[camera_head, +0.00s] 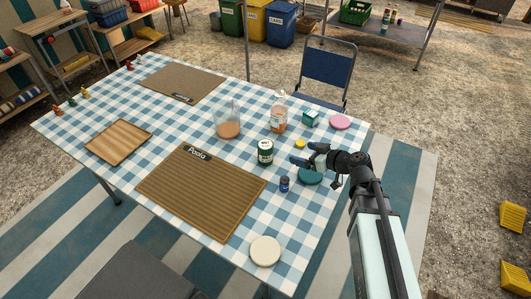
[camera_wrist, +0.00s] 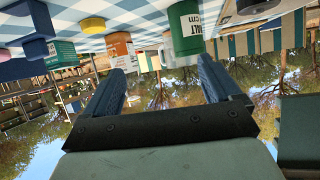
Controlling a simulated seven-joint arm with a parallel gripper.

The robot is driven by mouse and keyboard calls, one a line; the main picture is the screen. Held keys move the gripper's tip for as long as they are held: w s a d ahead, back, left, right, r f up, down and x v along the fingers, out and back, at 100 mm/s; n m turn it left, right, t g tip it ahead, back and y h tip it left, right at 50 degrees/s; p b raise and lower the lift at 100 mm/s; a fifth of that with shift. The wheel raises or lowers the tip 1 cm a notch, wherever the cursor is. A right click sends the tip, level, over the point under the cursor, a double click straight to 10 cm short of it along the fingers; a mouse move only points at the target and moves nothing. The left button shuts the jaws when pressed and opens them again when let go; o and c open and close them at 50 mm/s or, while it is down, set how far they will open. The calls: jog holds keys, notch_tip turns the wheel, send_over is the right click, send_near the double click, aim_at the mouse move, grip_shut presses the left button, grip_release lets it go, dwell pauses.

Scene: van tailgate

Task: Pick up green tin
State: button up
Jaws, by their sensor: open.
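In the wrist view, which is upside down, the tin (camera_wrist: 183,35) shows ahead of the open fingers (camera_wrist: 163,66), nearer the right finger. A gap shows between tin and fingers in the head view. The tin's far side is hidden.
The ribbed mat (camera_head: 200,200) is bare.

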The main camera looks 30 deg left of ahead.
aim_at(262, 145)
jog(key=shift+n+g+y, duration=0.4)
jog(key=shift+n+g, duration=0.1)
jog(key=shift+n, duration=0.2)
jog(key=a+f, duration=0.1)
jog(key=a, duration=0.4)
jog(key=a+f, duration=0.1)
jog(key=a, duration=0.5)
jog(key=s+a+f, duration=0.1)
jog(key=a, duration=0.4)
jog(key=shift+s+a+f, duration=0.1)
jog(key=shift+a+f, duration=0.1)
jog(key=shift+f, duration=0.1)
jog(key=c, duration=1.2)
